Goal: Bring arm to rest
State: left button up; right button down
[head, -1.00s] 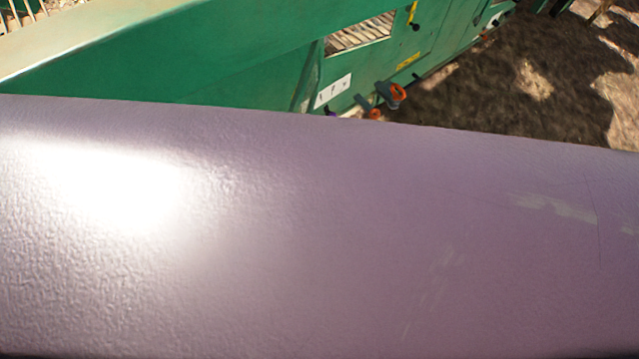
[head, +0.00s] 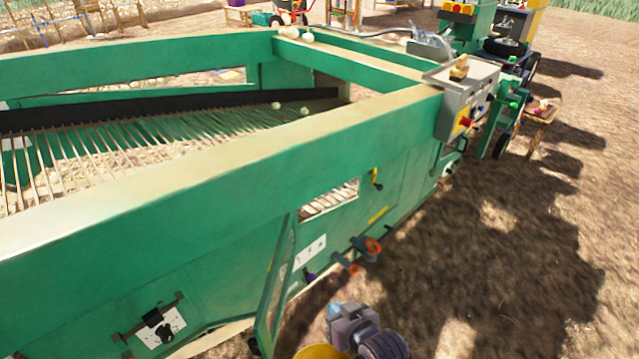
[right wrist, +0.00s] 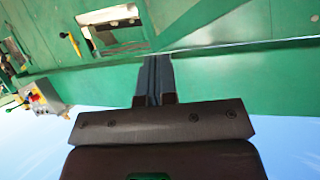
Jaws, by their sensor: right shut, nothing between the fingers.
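My right gripper (head: 336,312) is low in the head view, in front of the green machine's side and over bare ground. Only its grey-blue end shows clearly there. In the right wrist view its two dark fingers (right wrist: 157,62) are pressed together with nothing between them. They point toward the green side panel; I cannot tell the exact gap. My left gripper is in neither view.
The green elevator (head: 230,190) with its slatted bed fills the left and middle. An orange-tipped handle (head: 371,246) and an open side door (head: 277,290) stick out. A grey control box (head: 466,95) is at its far corner. Shaded ground (head: 480,270) lies clear to the right.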

jog(key=s+d+r+m+t+h+b, duration=0.1)
jog(key=s+d+t+h, duration=0.15)
jog(key=d, duration=0.65)
jog(key=s+d+m+t+h, duration=0.1)
jog(key=s+d+h, duration=0.15)
jog(key=d, duration=0.65)
jog(key=s+d+f+m+g+h, duration=0.1)
jog(key=s+d+f+g, duration=0.1)
jog(key=s+d, duration=0.4)
jog(key=shift+s+f+h, duration=0.3)
jog(key=shift+s+f, duration=0.5)
jog(key=shift+s, duration=0.3)
jog(key=shift+s, duration=0.1)
